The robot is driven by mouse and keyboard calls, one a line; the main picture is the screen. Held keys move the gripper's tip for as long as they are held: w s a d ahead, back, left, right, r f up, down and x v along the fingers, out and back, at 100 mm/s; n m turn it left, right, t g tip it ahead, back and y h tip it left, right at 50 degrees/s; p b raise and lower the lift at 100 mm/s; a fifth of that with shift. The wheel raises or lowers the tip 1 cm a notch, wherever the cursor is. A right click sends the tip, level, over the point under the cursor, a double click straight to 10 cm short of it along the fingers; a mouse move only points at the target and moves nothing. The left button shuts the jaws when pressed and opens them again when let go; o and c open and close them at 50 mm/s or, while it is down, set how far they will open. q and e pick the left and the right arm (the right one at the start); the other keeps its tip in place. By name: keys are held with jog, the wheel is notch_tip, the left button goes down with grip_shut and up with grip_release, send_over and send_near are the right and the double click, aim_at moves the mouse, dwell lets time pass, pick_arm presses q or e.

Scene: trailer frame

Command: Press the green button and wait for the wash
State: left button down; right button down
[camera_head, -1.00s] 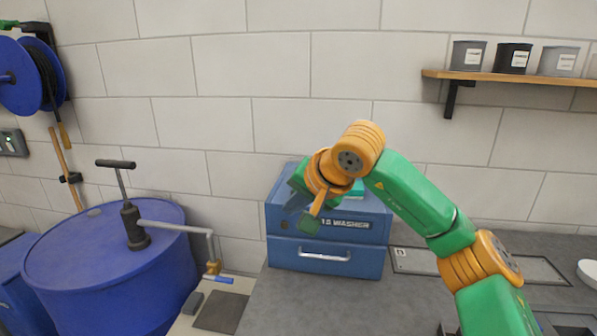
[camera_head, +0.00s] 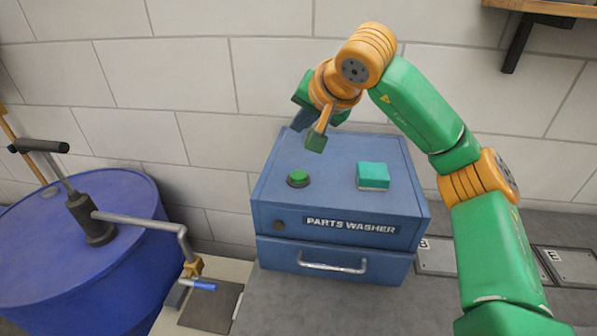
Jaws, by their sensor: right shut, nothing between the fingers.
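The blue parts washer (camera_head: 340,200) stands on the grey bench against the wall, its drawer with a metal handle shut. The round green button (camera_head: 298,178) is on the left of its top. A teal-green block (camera_head: 373,175) sits on the right of the top. My right gripper (camera_head: 308,132) is above the back left of the washer top, apart from the button and empty. Its fingers are partly hidden by the wrist. My left gripper is not in view.
A blue drum (camera_head: 80,240) with a hand pump (camera_head: 90,218) stands at left, its spout reaching toward the washer. A wooden shelf (camera_head: 550,8) is at upper right. Labelled plates (camera_head: 575,266) lie on the bench at right.

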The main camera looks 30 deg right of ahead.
aim_at(300, 178)
jog(key=f+b, duration=0.2)
jog(key=f, duration=0.1)
jog(key=f+b, duration=0.6)
jog(key=shift+w+d, duration=0.15)
jog(key=shift+w, duration=0.25)
jog(key=shift+f, duration=0.1)
jog(key=shift+f, duration=0.1)
dwell(1.3)
jog(key=shift+f+b, duration=0.3)
jog(key=shift+b, duration=0.05)
jog(key=shift+f+b, duration=0.4)
jog(key=shift+f, duration=0.15)
dwell(0.6)
jog(key=shift+r+p, duration=0.95)
jog(key=shift+p, duration=0.15)
